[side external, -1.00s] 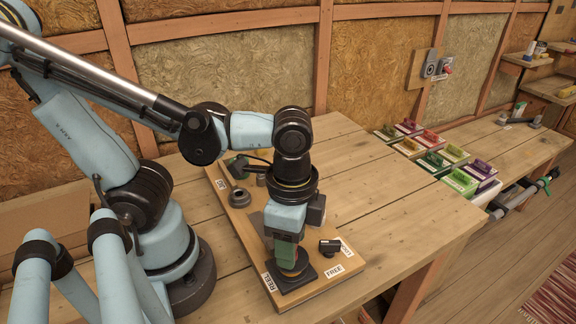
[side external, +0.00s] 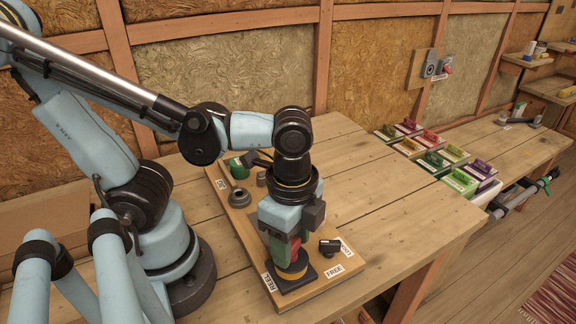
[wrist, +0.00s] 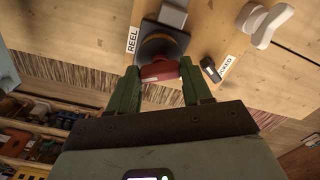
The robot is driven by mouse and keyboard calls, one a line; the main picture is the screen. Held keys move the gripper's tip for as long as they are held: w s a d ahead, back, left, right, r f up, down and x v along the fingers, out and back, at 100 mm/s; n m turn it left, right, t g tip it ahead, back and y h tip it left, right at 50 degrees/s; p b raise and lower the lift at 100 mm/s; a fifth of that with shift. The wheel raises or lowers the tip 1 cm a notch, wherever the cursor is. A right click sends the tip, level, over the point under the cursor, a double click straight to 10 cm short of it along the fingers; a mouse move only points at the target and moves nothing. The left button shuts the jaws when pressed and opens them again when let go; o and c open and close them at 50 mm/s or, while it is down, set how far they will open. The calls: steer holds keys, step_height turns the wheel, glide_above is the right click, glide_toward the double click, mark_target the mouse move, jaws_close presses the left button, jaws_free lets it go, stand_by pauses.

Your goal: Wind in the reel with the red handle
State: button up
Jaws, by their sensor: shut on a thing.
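The reel's red handle (wrist: 160,70) is between the two green fingers of my gripper (wrist: 160,84) in the wrist view. My gripper (side external: 284,250) is shut on it, pointing down over the reel. In the side view only a sliver of the red handle (side external: 296,244) shows beside the fingers. Below it is the reel's orange-yellow ring (side external: 292,270) on a dark square base (side external: 304,284). A REEL label (side external: 269,282) lies beside the base. The fingers and wrist hide much of the handle.
The wooden board (side external: 240,222) also carries a small black knob (side external: 330,246) close right of my gripper, a FREE label (side external: 334,271), a grey round fitting (side external: 239,198) and a green part (side external: 238,170). The bench is clear to the right; coloured boxes (side external: 432,160) stand beyond.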

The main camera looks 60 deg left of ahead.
steer(key=o, duration=1)
steer(key=shift+o, duration=0.2)
steer(key=shift+r, duration=0.1)
step_height(320, 180, up, 12)
steer(key=w+a+f+n+t, duration=0.2)
steer(key=w+a+n, duration=0.1)
steer(key=n, duration=0.1)
steer(key=w+a+f+n+t, duration=0.2)
steer(key=w+a+n, duration=0.1)
steer(key=n, duration=0.1)
steer(key=w+a+f+n+t, duration=0.2)
steer(key=w+a+n+t, duration=0.1)
steer(key=w+a+n, duration=0.1)
steer(key=shift+f, duration=0.35)
